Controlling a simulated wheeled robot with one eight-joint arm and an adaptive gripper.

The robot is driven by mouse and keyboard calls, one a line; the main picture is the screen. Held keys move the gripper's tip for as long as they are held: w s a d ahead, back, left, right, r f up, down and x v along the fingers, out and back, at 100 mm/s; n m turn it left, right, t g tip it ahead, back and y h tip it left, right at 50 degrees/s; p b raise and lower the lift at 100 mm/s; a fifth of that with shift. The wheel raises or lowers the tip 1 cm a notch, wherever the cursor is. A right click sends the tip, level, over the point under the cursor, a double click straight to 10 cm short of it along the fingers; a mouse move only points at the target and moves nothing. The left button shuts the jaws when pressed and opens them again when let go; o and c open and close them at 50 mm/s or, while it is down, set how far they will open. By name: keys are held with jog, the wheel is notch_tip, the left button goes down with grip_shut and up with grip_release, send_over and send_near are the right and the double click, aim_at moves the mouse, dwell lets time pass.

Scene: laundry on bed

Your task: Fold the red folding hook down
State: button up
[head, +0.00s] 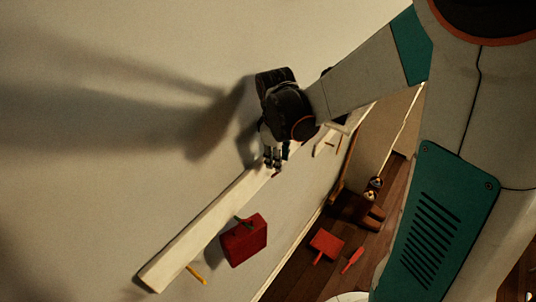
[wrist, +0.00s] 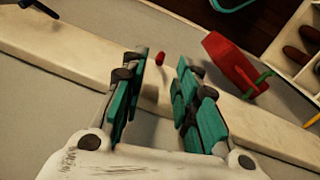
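The red folding hook (wrist: 161,58) shows in the wrist view as a small red piece on the cream rail (wrist: 95,62). It lies between my fingertips, with a gap visible on each side. My gripper (wrist: 160,72) is open, its teal-padded fingers spread over the rail. In the head view my gripper (head: 275,165) is at the rail (head: 205,228) on the wall and hides most of the red hook. How far the red hook sticks out from the rail is hard to tell.
A red bag (head: 244,240) hangs from a green hook (wrist: 265,77) close to my gripper. A yellow hook (head: 196,274) sits further down the rail. A red dustpan (head: 326,244) and a red brush (head: 352,260) lie on the wooden floor.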

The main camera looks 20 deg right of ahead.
jog(key=shift+w+d+f, duration=0.1)
jog(key=shift+d+f, duration=0.05)
jog(key=shift+f, duration=1.65)
jog(key=shift+w+d+f, duration=0.1)
jog(key=shift+f, duration=1.65)
grip_shut()
